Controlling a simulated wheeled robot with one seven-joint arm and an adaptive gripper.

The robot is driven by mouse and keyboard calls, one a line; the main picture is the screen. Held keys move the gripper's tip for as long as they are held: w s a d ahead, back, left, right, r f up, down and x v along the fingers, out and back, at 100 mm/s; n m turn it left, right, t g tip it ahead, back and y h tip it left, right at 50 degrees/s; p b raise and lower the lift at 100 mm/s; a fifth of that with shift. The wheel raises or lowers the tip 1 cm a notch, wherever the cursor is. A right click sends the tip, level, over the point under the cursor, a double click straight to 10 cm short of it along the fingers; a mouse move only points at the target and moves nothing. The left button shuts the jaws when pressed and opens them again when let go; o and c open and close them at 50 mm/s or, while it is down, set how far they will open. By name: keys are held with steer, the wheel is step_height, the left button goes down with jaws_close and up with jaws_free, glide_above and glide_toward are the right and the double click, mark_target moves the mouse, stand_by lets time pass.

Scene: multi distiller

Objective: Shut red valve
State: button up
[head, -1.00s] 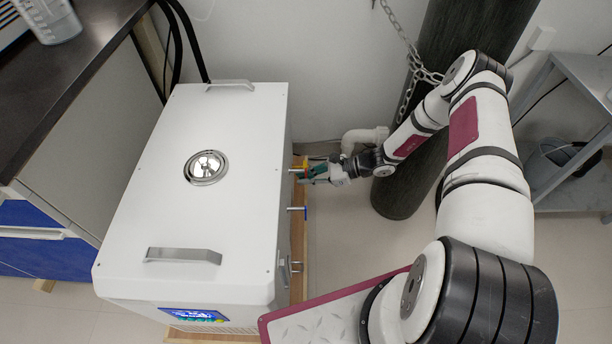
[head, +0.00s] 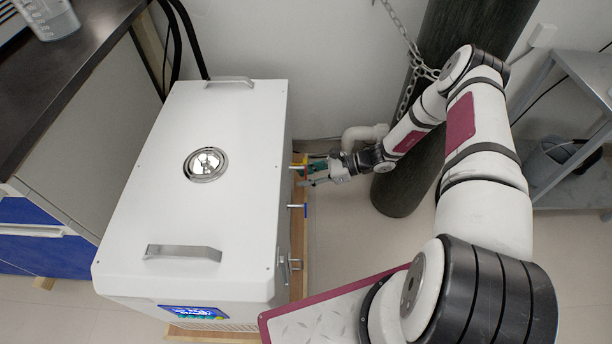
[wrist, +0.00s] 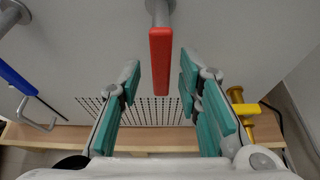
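The red valve (wrist: 160,62) has a flat red handle on a grey stem from the white machine's side. In the wrist view the handle is upright in the picture, at the upper middle. My gripper (wrist: 160,78) is open, with its teal-padded fingers on either side of the handle's lower part. Gaps show on both sides, so neither finger appears to touch it. In the head view my gripper (head: 312,170) is at the right side of the white machine (head: 150,210), and the red valve is mostly hidden there.
A blue valve handle (wrist: 18,77) is left of the red one in the wrist view, and a yellow valve (wrist: 240,103) is close to the right finger. A dark cylinder (head: 405,185) with a chain stands behind my arm.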

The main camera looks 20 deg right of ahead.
steer(key=v, duration=1.2)
steer(key=shift+w, duration=0.1)
stand_by(0.4)
